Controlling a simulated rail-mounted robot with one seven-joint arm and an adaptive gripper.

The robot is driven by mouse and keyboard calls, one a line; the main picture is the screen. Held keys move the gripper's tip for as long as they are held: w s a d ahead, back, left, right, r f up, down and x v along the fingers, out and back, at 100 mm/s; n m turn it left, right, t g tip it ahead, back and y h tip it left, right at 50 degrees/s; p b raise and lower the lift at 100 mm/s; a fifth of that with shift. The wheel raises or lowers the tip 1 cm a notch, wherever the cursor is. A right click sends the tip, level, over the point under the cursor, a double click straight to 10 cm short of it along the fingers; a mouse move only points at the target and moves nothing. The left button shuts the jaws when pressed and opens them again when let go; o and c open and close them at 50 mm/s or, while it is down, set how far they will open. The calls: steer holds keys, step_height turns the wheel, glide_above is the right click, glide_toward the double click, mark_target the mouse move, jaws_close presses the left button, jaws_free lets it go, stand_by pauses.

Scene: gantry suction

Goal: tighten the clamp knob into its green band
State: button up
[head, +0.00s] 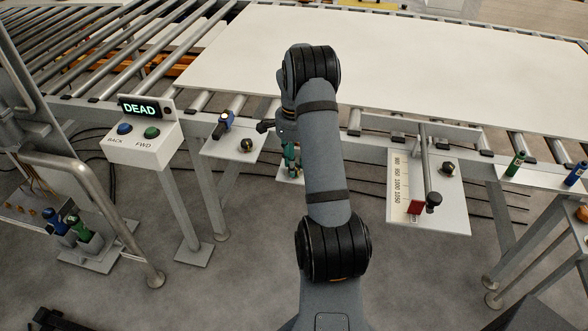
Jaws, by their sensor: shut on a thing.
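My gripper (282,126) is at the conveyor's near edge, left of my upper arm link, and my own arm partly hides it. It is shut on a small dark part (264,127) that looks like the clamp knob; its exact outline is hard to make out. I cannot see a green band on it. A small green item (290,158) shows just below the gripper, partly covered by my arm. Another black knob (434,200) sits by a red marker (415,207) on the white scale plate (400,212) at right, apart from my gripper.
A large white board (400,60) lies on the rollers behind my arm. A control box (140,150) reading DEAD stands at left. Green (515,164) and blue (576,174) cylinders stand at far right.

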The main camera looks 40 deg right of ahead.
steer(key=shift+a+m, duration=0.1)
steer(key=shift+m, duration=0.2)
steer(key=o, duration=1.1)
steer(key=shift+o, duration=0.3)
steer(key=shift+r, duration=0.1)
step_height(320, 180, up, 12)
